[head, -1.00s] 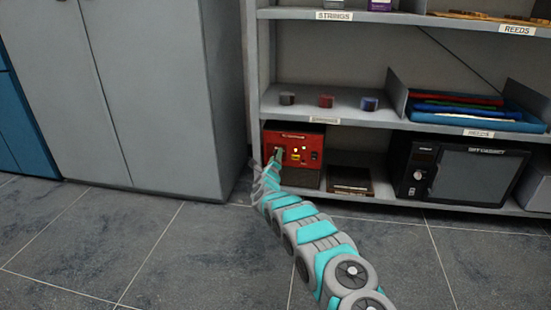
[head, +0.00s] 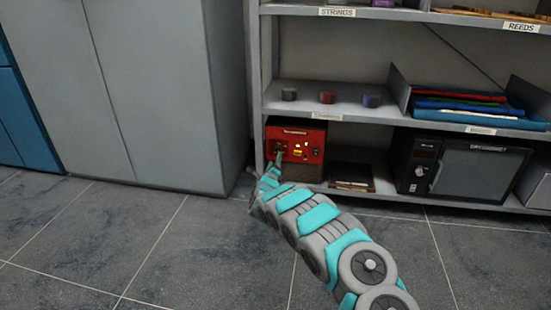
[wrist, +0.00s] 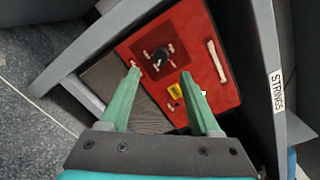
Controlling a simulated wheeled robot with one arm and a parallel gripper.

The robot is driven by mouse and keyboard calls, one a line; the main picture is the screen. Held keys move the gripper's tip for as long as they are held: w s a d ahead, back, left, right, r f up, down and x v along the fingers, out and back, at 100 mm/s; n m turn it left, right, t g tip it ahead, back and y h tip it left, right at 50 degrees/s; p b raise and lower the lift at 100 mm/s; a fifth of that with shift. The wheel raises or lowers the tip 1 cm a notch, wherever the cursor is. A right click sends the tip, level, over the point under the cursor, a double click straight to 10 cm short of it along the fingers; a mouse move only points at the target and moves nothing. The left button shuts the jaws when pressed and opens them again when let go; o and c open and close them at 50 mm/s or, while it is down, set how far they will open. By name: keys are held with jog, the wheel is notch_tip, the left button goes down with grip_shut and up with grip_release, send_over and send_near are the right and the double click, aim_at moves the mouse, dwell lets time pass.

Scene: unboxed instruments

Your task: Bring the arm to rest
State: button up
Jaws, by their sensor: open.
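My gripper (wrist: 160,72) is open and empty in the wrist view, its two green fingers spread in front of a red box. In the head view my gripper (head: 278,158) is small and points at the front of the red box (head: 305,138), which stands on the lower shelf. The wrist view shows the red panel (wrist: 200,50) with a dark knob, a pale handle and a yellow label. A gap seems to lie between the fingertips and the panel, but I cannot tell how wide. My arm reaches forward low over the floor.
The shelf unit (head: 256,90) has an upright close to my gripper. A dark flat box (head: 351,175) and a black cabinet with a grey door (head: 480,170) stand right of the red box. A grey cupboard (head: 170,90) is at left. The tiled floor (head: 120,235) is clear.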

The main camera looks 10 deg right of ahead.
jog(key=shift+s, duration=0.3)
jog(key=shift+r, duration=0.1)
notch_tip(320, 180, up, 7)
jog(key=s+d+n+g+y, duration=0.2)
jog(key=s+d+n, duration=0.1)
jog(key=n, duration=0.4)
jog(key=s+d+r+n+g, duration=0.1)
jog(key=s+r+n+g, duration=0.15)
jog(key=s, duration=0.45)
jog(key=s+d+r+n+g, duration=0.2)
jog(key=s+r+n, duration=0.2)
jog(key=s, duration=0.2)
jog(key=s+a+r+n+g+y, duration=0.15)
jog(key=s+n+g, duration=0.5)
jog(key=s, duration=2.25)
jog(key=s+a+n+g+y, duration=0.15)
jog(key=s+n+g, duration=0.55)
jog(key=s, duration=2.3)
notch_tip(320, 180, up, 13)
jog(key=n+t+p, duration=0.1)
jog(key=p, duration=1.2)
jog(key=shift+a+f+n, duration=0.2)
jog(key=shift+a+n, duration=0.1)
jog(key=shift+a, duration=0.15)
jog(key=shift+w, duration=0.1)
